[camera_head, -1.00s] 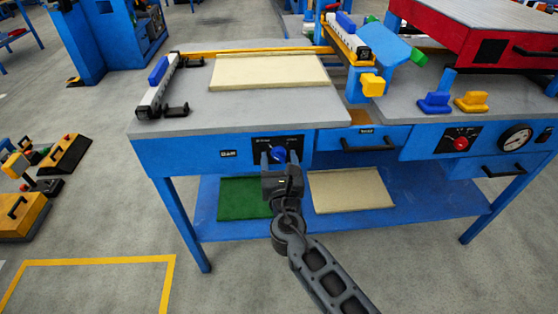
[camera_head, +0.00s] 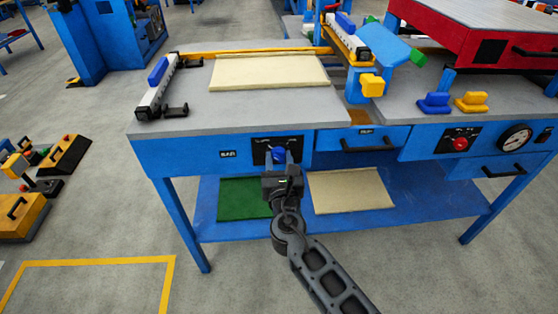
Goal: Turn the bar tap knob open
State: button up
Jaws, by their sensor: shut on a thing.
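The bar tap knob (camera_head: 279,153) is a small blue knob on a black plate at the front of the left workbench (camera_head: 225,158). My gripper (camera_head: 280,160) comes up from below and in front of the panel. It is shut on the blue knob, with a finger on either side of it. The fingers and gripper body hide the lower part of the knob, so its exact turn angle cannot be told.
A cream panel (camera_head: 268,71) lies on the bench top. A green panel (camera_head: 243,197) and another cream panel (camera_head: 350,191) lie on the lower shelf (camera_head: 440,207). Right of the knob are a drawer handle (camera_head: 367,145), a red knob (camera_head: 461,144) and a gauge (camera_head: 515,138).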

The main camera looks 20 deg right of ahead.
jog(key=shift+f+m, duration=0.1)
jog(key=shift+m, duration=0.2)
jog(key=shift+m+b, duration=6.05)
jog(key=shift+m, duration=2.55)
jog(key=o, duration=1)
jog(key=shift+o, duration=0.2)
